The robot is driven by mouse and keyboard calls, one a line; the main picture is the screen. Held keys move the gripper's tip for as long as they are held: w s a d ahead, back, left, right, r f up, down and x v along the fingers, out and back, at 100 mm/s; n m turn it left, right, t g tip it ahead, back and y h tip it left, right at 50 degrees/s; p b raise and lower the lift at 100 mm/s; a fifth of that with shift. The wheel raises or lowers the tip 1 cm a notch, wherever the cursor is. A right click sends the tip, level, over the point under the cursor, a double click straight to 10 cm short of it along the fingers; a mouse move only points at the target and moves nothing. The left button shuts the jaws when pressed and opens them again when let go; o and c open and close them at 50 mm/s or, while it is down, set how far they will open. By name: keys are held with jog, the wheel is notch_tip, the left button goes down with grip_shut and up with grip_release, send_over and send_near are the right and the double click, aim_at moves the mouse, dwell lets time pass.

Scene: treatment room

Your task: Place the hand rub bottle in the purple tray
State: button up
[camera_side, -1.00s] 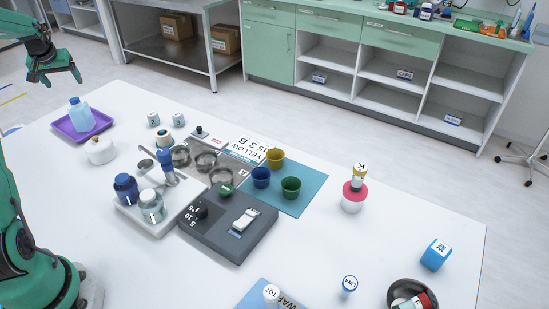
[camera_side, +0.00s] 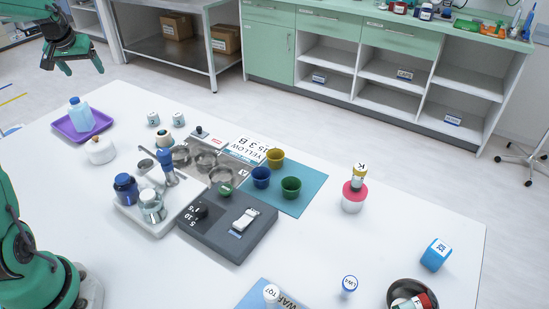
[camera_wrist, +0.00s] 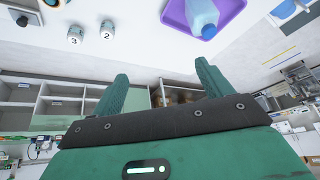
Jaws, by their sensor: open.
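In the wrist view the bottle (camera_wrist: 202,14) and the tray (camera_wrist: 232,8) show at the top, cut off by the frame edge. My gripper (camera_side: 82,68) is open and empty, raised above and behind the tray, clear of the bottle. In the wrist view its two fingers (camera_wrist: 160,82) are spread with nothing between them.
A white round jar (camera_side: 100,150) stands just in front of the tray. Small numbered vials (camera_side: 153,119) stand to its right. A white tray of bottles (camera_side: 160,226) and a dark grey device (camera_side: 225,240) fill the middle.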

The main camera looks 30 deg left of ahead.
jog(key=s+d+r+m+t+h, duration=0.1)
jog(key=s+d+r+m, duration=0.15)
jog(key=d, duration=0.95)
jog(key=s+d+r+m+h, duration=0.1)
jog(key=d+r, duration=0.2)
jog(key=d, duration=0.8)
jog(key=s+d+f+m+h, duration=0.1)
jog(key=s+d+f+m, duration=0.1)
jog(key=s+d, duration=0.5)
jog(key=s+d+f+m, duration=0.2)
jog(key=s+d, duration=0.5)
jog(key=d, duration=0.2)
jog(key=shift+d+f+t+h, duration=0.15)
jog(key=shift+f+t+h, duration=0.15)
jog(key=shift+h, duration=0.1)
jog(key=shift+m, duration=0.25)
